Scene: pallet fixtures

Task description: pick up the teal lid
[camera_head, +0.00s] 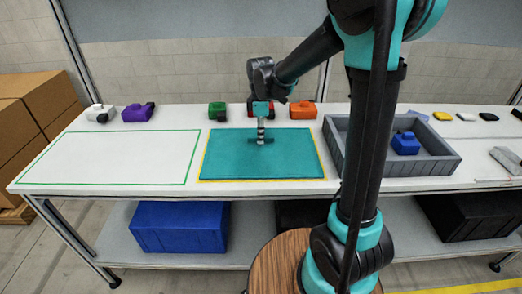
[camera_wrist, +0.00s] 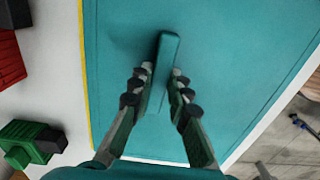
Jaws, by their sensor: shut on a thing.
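The teal lid (camera_head: 227,159) is a flat rectangle lying inside the yellow outline on the white table, in the middle of the head view. It fills most of the wrist view (camera_wrist: 230,60). Its raised bar handle (camera_wrist: 162,75) stands between my fingers. My gripper (camera_head: 262,140) points down at the middle of the lid. In the wrist view my gripper (camera_wrist: 158,88) is shut on the handle, one finger on each side. The lid appears to lie flat; whether there is a gap beneath it cannot be told.
A green-outlined empty area (camera_head: 110,158) is at left. A grey tray (camera_head: 430,172) at right holds a blue block (camera_head: 405,143). White, purple, green (camera_head: 217,111), red and orange (camera_head: 303,110) blocks line the back. Small yellow and black items sit at far right.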

